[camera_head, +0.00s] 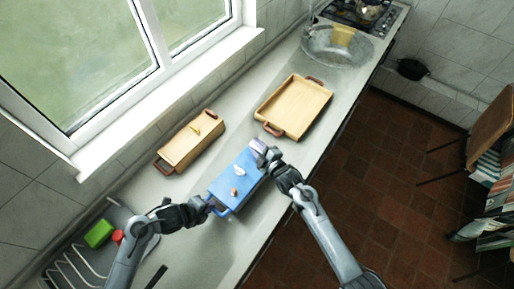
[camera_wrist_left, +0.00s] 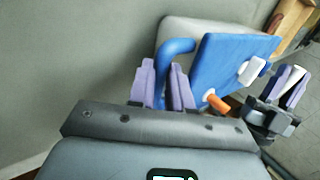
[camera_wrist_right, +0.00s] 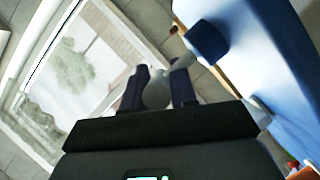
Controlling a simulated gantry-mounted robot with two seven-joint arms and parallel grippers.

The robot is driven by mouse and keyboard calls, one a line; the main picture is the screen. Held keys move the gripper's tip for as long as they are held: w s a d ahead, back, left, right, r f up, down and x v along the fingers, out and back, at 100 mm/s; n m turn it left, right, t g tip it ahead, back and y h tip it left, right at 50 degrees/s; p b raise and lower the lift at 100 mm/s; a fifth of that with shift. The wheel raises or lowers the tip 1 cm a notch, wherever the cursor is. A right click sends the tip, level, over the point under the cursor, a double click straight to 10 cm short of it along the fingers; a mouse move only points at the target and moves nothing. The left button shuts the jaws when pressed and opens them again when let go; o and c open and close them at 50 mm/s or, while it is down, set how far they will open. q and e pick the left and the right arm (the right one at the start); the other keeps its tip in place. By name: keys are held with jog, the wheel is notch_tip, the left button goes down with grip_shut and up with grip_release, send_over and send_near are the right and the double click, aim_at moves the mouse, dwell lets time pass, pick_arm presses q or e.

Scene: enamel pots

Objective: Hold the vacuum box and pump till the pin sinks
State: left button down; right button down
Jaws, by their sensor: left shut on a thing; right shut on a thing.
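The blue vacuum box (camera_head: 232,181) stands on the counter; its lid also shows in the left wrist view (camera_wrist_left: 227,68). An orange pin (camera_wrist_left: 217,103) stands out from the lid, beside a white tab (camera_wrist_left: 251,71). My left gripper (camera_head: 207,205) is shut on the blue loop handle (camera_wrist_left: 175,47) at the box's near-left end. My right gripper (camera_head: 262,151) is shut on the pale grey pump knob (camera_wrist_right: 157,92) at the far end. A short stem joins the knob to a blue cylinder (camera_wrist_right: 208,40) on the box.
A lidded wooden box (camera_head: 190,145) and an open wooden tray (camera_head: 292,107) lie further along the counter. A dish rack (camera_head: 75,268) with a green block (camera_head: 99,233) is at near left.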

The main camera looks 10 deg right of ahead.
jog(key=shift+r, duration=1.3)
jog(key=shift+f, duration=0.15)
jog(key=shift+d+f, duration=0.1)
jog(key=shift+f, duration=2.2)
jog(key=shift+r, duration=2.4)
jog(key=shift+f, duration=2.4)
